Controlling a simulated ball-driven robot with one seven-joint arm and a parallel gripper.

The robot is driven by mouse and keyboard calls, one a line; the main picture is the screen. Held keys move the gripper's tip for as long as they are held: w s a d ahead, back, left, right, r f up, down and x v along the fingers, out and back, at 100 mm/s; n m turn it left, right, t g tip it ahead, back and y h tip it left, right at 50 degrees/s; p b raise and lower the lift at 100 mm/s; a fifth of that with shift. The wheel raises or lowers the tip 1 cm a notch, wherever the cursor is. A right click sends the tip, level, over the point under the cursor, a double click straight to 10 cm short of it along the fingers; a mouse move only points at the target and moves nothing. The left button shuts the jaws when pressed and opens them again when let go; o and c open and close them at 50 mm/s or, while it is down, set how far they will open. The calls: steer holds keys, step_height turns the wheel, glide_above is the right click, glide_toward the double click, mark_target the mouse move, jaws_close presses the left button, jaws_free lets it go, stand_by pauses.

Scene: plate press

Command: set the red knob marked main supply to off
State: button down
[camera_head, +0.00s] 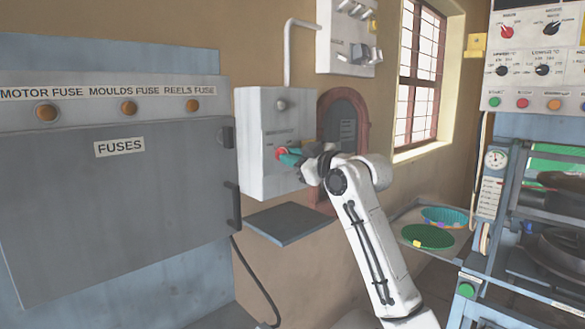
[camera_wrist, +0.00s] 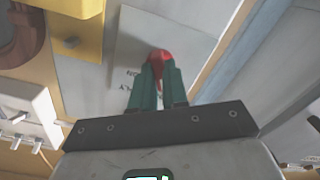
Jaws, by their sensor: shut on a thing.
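The red knob (camera_head: 279,154) is on the front of a light grey wall box (camera_head: 257,118), left of centre in the head view. In the wrist view the red knob (camera_wrist: 158,57) shows between the fingertips, on a pale plate (camera_wrist: 150,30) with dark lettering partly hidden by the fingers. My gripper (camera_head: 286,156) reaches the box from the right. Its green fingers (camera_wrist: 157,75) are shut on the knob. The knob's pointer and the off mark cannot be made out.
A large grey cabinet marked FUSES (camera_head: 120,190) stands left of the box. A dark shelf (camera_head: 287,223) juts out below it. A switch panel (camera_head: 349,40) is on the wall above right. A press (camera_head: 550,220) stands at the far right, beside a tray (camera_head: 405,212).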

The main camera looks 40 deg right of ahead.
steer(key=shift+f+n+b, duration=0.1)
steer(key=shift+n+b, duration=0.8)
steer(key=shift+n, duration=0.6)
steer(key=c, duration=1.1)
jaws_free()
steer(key=shift+c, duration=0.2)
steer(key=s+b, duration=0.1)
steer(key=s, duration=0.9)
steer(key=shift+s+d, duration=0.2)
steer(key=shift+s, duration=0.2)
